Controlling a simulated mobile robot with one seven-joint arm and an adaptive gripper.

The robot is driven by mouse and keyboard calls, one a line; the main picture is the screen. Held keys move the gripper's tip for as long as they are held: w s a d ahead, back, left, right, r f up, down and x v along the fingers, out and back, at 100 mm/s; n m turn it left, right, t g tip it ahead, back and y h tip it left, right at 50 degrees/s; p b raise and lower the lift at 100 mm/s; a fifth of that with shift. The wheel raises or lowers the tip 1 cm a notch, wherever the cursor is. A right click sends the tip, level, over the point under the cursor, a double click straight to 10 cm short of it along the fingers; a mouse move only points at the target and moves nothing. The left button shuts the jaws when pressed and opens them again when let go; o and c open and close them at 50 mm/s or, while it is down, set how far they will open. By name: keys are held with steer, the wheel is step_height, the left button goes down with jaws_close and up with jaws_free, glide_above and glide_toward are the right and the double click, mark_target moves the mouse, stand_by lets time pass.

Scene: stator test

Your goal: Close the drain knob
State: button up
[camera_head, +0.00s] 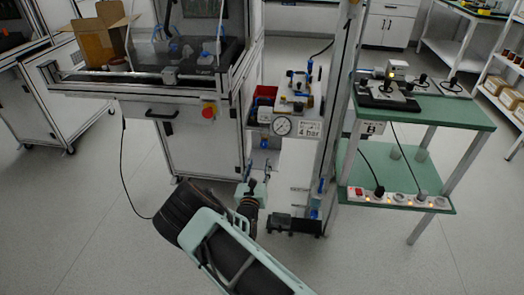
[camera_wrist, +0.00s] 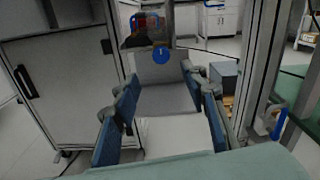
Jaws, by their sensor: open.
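A round blue knob with a small white mark (camera_wrist: 160,56) shows in the wrist view, under a dark fitting at the upper middle; I take it for the drain knob. A small blue part (camera_head: 264,143) below the gauge shelf in the head view is likely the same knob. My gripper (camera_wrist: 166,112) is open in the wrist view, its two blue-padded fingers apart with nothing between them. The knob lies beyond the fingertips, roughly in line with the gap, and is not touched. In the head view my gripper (camera_head: 252,190) is low, below the shelf; its fingertips are hard to make out.
A pressure gauge (camera_head: 281,126) and a "4 bar" sign (camera_head: 310,132) are above. A metal post (camera_head: 342,110) stands right of the knob. A green-topped table (camera_head: 430,112) with a power strip (camera_head: 398,198) is further right. A cabinet (camera_head: 190,145) stands left. Floor in front is clear.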

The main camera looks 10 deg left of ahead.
mark_target(264, 145)
steer(key=w+b, duration=0.1)
steer(key=w, duration=0.6)
steer(key=w+b, duration=0.1)
steer(key=w, duration=0.2)
steer(key=shift+w+d+r+b, duration=0.1)
steer(key=shift+w+d+b, duration=0.05)
steer(key=shift+d+b, duration=0.15)
jaws_close()
